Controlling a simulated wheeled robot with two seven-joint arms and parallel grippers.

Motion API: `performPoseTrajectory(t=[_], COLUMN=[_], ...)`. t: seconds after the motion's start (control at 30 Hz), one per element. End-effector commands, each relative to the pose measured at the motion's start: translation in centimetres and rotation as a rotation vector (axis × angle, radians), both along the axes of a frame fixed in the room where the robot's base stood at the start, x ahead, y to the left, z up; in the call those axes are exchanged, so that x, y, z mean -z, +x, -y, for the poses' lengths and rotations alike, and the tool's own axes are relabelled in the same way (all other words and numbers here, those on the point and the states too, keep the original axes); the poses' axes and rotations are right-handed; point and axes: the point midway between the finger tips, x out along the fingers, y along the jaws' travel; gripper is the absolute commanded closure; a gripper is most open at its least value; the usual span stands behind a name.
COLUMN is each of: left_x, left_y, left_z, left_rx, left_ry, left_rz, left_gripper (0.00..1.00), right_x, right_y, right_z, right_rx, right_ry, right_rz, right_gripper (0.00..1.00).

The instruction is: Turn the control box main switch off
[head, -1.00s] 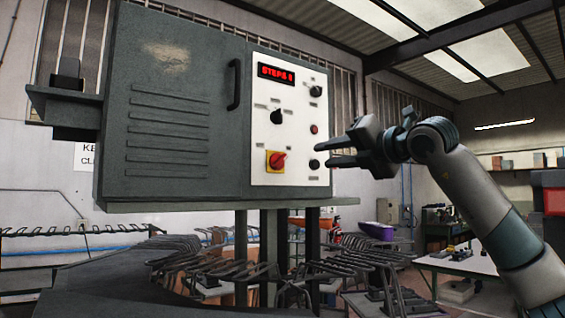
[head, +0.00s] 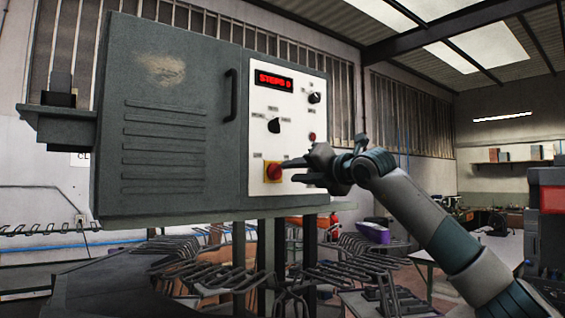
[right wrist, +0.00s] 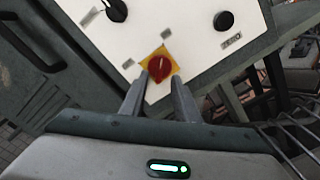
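The control box (head: 165,190) is a grey cabinet with a white panel on its right part. The main switch (head: 273,172) is a red knob on a yellow plate, low on the panel. In the right wrist view the red knob (right wrist: 160,68) sits just beyond and between the two fingertips, with the yellow plate tilted around it. My right gripper (head: 287,171) is open, its fingers pointing at the switch from the right. In the right wrist view the gripper (right wrist: 159,80) holds nothing. Contact with the knob cannot be told. My left gripper is not in view.
The panel also has a red display (head: 274,80), a selector knob (head: 274,125), an upper black knob (head: 314,98) and a red button (head: 312,136). A black handle (head: 231,94) is on the door. Racks of metal hooks (head: 210,265) stand below the box.

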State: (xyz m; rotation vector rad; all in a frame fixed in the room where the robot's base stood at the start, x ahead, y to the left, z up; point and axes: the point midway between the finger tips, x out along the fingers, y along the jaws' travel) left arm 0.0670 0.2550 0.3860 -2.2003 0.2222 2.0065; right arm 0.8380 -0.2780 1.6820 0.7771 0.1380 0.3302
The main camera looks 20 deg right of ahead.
Motion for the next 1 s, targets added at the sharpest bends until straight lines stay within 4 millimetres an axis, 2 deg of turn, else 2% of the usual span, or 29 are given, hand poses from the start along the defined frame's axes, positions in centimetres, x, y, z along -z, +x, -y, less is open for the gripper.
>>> performPoseTrajectory(t=[0.03, 0.33, 0.5, 0.83, 0.87, 0.97, 1.0], left_x=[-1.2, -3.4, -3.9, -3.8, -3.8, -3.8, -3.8], left_y=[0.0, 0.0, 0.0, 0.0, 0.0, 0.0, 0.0], left_z=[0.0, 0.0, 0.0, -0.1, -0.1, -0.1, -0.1], left_rx=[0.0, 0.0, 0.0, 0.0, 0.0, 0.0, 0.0], left_ry=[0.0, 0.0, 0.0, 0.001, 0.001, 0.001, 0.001], left_rz=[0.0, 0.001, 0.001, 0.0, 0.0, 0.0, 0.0], left_gripper=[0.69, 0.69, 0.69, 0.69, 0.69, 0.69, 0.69], right_x=[-0.5, -0.3, -0.1, 0.0, 0.0, 0.0, 0.0], right_y=[0.9, 4.4, 5.2, 5.3, 5.3, 5.3, 5.3], right_z=[-0.4, -1.6, -1.9, -1.9, -1.9, -1.9, -1.9], right_rx=[-0.001, -0.001, 0.0, 0.0, 0.0, 0.0, 0.0], right_ry=[0.001, 0.001, 0.001, 0.0, 0.0, 0.0, 0.0], right_rz=[-0.003, -0.001, 0.0, 0.0, 0.0, 0.0, 0.0], right_gripper=[0.71, 0.71, 0.71, 0.71, 0.76, 1.0, 1.0])
